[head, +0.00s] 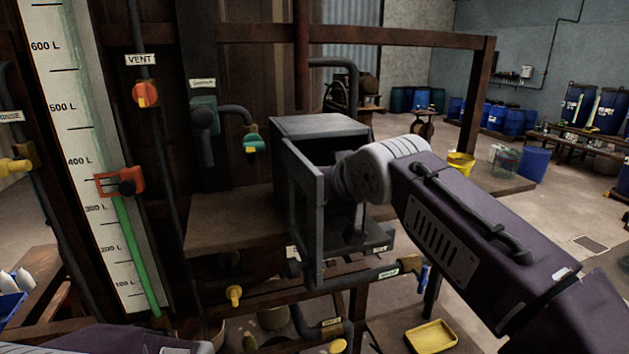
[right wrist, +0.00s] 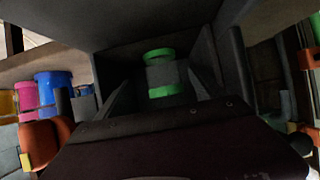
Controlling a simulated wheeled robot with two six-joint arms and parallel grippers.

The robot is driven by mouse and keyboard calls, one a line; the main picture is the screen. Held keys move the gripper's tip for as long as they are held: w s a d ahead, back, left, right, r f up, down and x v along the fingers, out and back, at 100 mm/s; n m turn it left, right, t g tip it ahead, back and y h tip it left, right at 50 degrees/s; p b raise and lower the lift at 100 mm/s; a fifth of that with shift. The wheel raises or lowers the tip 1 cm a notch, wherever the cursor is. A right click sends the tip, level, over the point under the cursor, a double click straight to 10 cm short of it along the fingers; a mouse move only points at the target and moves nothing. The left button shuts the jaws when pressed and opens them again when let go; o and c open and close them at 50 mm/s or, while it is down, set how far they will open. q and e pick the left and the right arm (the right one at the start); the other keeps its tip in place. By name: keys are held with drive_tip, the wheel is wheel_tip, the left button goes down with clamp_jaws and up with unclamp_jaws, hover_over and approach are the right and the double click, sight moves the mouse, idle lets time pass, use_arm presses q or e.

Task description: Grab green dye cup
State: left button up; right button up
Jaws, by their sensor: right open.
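The green dye cup (right wrist: 162,75) is pale grey with a bright green lid and a green lower band. It stands upright inside a dark grey open-fronted box, whose outside shows in the head view (head: 318,124). In the right wrist view my right gripper (right wrist: 166,88) is open, with dark fingers reaching towards the cup on both sides. I cannot tell whether they touch it. In the head view my right arm reaches to the box from the right; its gripper and the cup are hidden there. My left gripper is out of view.
The box's grey door (head: 304,205) stands open near my right wrist. A brown shelf (head: 225,222) lies left of the box. Pipes and valves (head: 385,272) run below. A blue container (right wrist: 55,88) and a pink one (right wrist: 28,95) stand left in the wrist view.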

drive_tip(key=shift+w+a+f, duration=0.15)
drive_tip(key=shift+w+a, duration=0.05)
drive_tip(key=shift+w, duration=0.15)
drive_tip(key=p+x, duration=0.2)
drive_tip(key=x, duration=0.2)
drive_tip(key=shift+w+a+f, duration=0.15)
drive_tip(key=shift+a+f, duration=0.05)
drive_tip(key=shift+w+f, duration=0.25)
drive_tip(key=c, duration=1.5)
